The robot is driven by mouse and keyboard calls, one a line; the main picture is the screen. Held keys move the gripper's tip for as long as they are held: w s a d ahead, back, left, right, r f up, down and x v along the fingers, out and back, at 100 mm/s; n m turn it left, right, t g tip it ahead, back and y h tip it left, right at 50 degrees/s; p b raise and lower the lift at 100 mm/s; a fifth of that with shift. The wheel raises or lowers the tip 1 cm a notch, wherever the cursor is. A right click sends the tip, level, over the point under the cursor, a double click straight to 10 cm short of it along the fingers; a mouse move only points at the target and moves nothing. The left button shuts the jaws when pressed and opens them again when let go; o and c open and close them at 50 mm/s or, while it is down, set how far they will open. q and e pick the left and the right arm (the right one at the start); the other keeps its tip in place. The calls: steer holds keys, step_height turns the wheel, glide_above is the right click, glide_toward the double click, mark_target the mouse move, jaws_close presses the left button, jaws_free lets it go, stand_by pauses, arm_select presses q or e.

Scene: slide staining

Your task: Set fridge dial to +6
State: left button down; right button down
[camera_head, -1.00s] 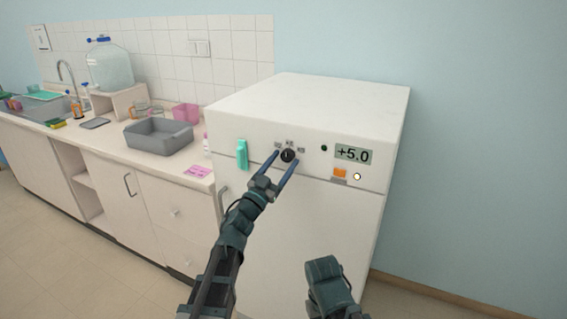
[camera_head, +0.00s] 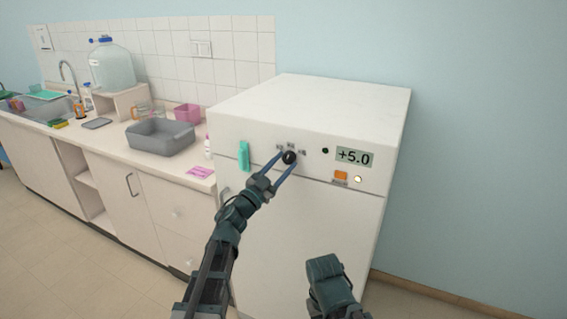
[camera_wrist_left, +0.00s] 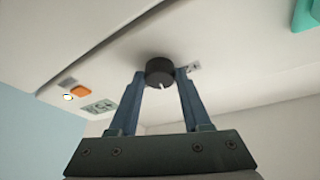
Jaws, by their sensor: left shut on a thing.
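The white fridge (camera_head: 300,225) stands against the wall, with a black round dial (camera_head: 289,157) on its upper front panel. The display (camera_head: 354,157) to the right of the dial reads +5.0. My left gripper (camera_head: 287,160) is shut on the dial, one blue finger on each side of it. In the left wrist view the dial (camera_wrist_left: 160,71) sits between the two fingertips (camera_wrist_left: 160,77), and a white pointer mark shows on it. My right arm shows at the bottom, but its fingers cannot be made out.
An orange button (camera_head: 341,175) and a small lit lamp (camera_head: 358,179) are below the display. A teal handle-like piece (camera_head: 243,156) is left of the dial. A counter with a grey basin (camera_head: 160,137) stands at the left. The floor at right is clear.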

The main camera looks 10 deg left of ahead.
arm_select(q)
steer(key=m+p, duration=0.1)
steer(key=m, duration=0.1)
steer(key=m+g+p, duration=0.1)
steer(key=m, duration=0.1)
steer(key=m+g+h+p, duration=0.1)
steer(key=m, duration=0.1)
steer(key=shift+w+a+r, duration=0.1)
steer(key=shift+a+r, duration=0.1)
steer(key=shift+r, duration=0.2)
steer(key=m+g+p, duration=0.2)
steer(key=m, duration=0.1)
steer(key=shift+m, duration=0.3)
steer(key=shift+m+p, duration=0.45)
steer(key=shift+m, duration=0.05)
steer(key=shift+c, duration=1.8)
jaws_free()
steer(key=v, duration=1.4)
steer(key=shift+r+b, duration=0.2)
steer(key=shift+b, duration=0.2)
